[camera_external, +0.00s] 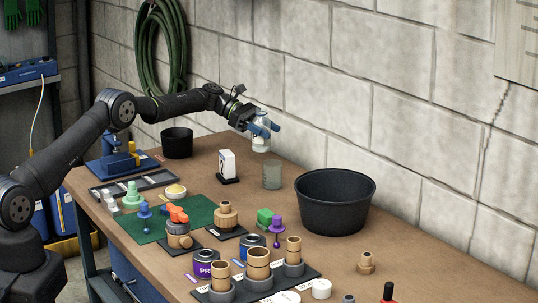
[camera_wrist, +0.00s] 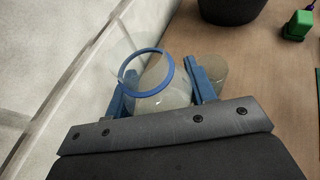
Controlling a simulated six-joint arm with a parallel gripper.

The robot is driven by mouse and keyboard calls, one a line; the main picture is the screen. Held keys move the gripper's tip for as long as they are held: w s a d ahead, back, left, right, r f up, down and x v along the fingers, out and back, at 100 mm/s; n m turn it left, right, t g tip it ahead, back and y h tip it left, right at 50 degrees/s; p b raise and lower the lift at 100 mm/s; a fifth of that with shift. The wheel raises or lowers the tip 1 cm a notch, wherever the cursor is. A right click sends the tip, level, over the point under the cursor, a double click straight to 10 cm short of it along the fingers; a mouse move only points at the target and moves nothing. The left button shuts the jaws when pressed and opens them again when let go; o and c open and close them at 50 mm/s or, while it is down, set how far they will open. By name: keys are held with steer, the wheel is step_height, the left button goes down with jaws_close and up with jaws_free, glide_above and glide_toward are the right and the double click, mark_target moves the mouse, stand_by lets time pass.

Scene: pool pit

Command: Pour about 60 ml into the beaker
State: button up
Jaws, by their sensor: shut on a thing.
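My gripper (camera_external: 264,130) is shut on a clear vessel (camera_external: 261,145) and holds it above the bench near the wall. In the wrist view the vessel's blue rim (camera_wrist: 134,85) shows between the two blue fingers of my gripper (camera_wrist: 163,70). I cannot tell its exact tilt or how much liquid is in it. The clear beaker (camera_external: 272,175) stands upright on the bench, below and slightly right of the held vessel and apart from it. In the wrist view the beaker (camera_wrist: 215,70) is partly hidden behind the right finger. Its liquid level is not readable.
A large black tub (camera_external: 335,202) stands right of the beaker. A white block on a dark base (camera_external: 228,166) stands left of it, and a small black pot (camera_external: 177,143) is farther left. Several wooden cups, cans and knobbed pieces crowd the front. The block wall runs close behind.

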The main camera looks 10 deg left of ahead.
mark_target(269, 144)
step_height(269, 144, down, 5)
steer(key=shift+r, duration=0.15)
steer(key=shift+r, duration=0.15)
